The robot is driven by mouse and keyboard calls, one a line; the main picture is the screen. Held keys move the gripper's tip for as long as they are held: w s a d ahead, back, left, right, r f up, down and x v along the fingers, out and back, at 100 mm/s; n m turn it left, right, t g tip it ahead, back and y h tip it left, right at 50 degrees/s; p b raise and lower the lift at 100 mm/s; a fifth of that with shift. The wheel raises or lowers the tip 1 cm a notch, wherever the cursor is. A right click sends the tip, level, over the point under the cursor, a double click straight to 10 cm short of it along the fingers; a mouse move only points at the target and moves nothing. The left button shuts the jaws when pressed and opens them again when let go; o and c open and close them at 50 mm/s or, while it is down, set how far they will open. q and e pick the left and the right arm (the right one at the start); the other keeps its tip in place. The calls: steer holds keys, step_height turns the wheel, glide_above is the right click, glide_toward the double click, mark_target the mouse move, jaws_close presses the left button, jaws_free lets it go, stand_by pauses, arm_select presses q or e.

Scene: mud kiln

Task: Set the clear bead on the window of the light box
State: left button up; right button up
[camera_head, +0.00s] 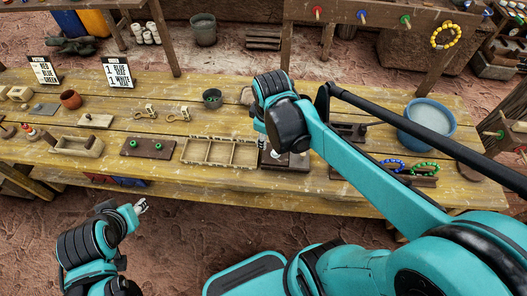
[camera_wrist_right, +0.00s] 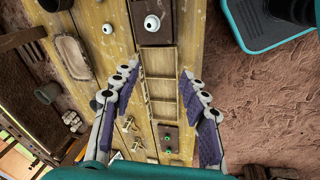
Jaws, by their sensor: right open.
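A dark brown block (camera_wrist_right: 157,8) lies on the table beyond my open right gripper (camera_wrist_right: 159,75); I cannot tell whether it is the light box. A pale round bead with a dark centre (camera_wrist_right: 152,23) sits on it. A second pale, ring-like bead (camera_wrist_right: 108,28) is left of the block in the right wrist view. I cannot tell which bead is clear. In the head view the block (camera_head: 285,163) is partly hidden by my right wrist. My right gripper is empty above the table. My left gripper (camera_head: 142,206) is in front of the table, away from these things; its jaw gap is unclear.
A compartmented wooden tray (camera_head: 220,139) is left of the block, and a board with green beads (camera_head: 147,151) stands farther left. A blue-rimmed bowl (camera_head: 427,105) and blue and green bead rings (camera_head: 392,166) are at right. Two cards (camera_head: 117,72) stand at the back left.

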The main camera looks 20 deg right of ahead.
steer(key=s+a+r+m+t+y, duration=0.1)
steer(key=s+a+m+t, duration=0.3)
steer(key=s+m, duration=0.2)
steer(key=shift+s+a+m, duration=0.3)
steer(key=shift+s+m, duration=0.05)
steer(key=shift+m, duration=0.75)
